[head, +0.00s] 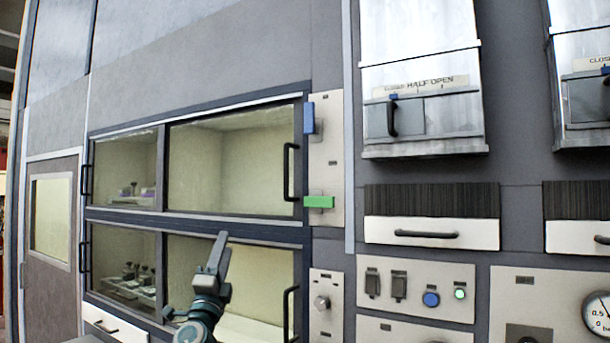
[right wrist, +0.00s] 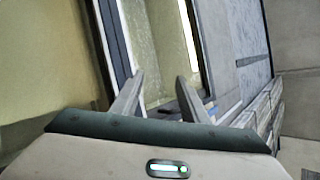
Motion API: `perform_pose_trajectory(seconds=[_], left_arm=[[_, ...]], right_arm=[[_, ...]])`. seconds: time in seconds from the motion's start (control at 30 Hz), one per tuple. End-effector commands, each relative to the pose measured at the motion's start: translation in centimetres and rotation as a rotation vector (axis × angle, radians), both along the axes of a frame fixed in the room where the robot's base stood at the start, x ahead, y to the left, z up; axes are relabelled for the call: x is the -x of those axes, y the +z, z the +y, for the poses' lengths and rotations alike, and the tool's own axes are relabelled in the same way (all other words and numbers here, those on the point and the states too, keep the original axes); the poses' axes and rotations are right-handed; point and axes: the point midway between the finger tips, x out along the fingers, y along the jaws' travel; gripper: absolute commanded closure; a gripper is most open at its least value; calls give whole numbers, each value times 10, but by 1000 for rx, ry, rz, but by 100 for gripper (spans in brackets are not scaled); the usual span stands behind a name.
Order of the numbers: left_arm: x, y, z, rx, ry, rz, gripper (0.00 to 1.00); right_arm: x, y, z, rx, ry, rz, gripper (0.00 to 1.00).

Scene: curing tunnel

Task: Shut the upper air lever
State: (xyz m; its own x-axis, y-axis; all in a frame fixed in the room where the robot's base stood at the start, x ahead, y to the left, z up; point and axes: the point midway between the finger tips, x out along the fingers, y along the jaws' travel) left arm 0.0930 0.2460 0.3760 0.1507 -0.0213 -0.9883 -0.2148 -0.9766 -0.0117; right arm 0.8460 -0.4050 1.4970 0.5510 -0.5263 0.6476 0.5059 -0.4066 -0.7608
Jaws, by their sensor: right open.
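A blue lever (head: 309,118) stands upright at the top of a narrow pale panel (head: 328,150) right of the upper cabinet window. A green lever (head: 318,202) lies level lower on the same panel. The pictures do not make clear which is the air lever; the panel labels are too small to read. My right gripper (head: 218,248) is in front of the lower window, left of and below both levers. In the right wrist view its fingers (right wrist: 160,82) are apart with nothing held. My left gripper is not in view.
The upper glass door has a black vertical handle (head: 289,172) close to the panel; a lower door handle (head: 288,312) is below it. A metal hood (head: 420,60) marked "half open" has its own lever (head: 392,118). A drawer (head: 432,232) and switch panel (head: 416,288) sit below.

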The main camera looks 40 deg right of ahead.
Motion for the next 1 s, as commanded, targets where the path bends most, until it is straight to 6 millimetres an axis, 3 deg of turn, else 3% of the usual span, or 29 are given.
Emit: perform_pose_trajectory(seconds=[0.03, 0.1, 0.4, 0.67, 0.8, 1.0], left_arm=[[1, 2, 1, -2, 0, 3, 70], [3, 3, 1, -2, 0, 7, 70], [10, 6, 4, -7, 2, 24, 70], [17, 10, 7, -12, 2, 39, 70], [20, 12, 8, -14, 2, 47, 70], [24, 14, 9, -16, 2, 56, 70]], right_arm=[[6, 32, -7, -55, -4, -66, 59], [16, 65, -16, -133, -11, -148, 59], [65, 186, -44, -474, -10, -470, 59], [111, 270, -44, -780, 33, -697, 59], [135, 310, -33, -946, 71, -791, 59], [166, 353, -11, -1140, 125, -874, 59]])
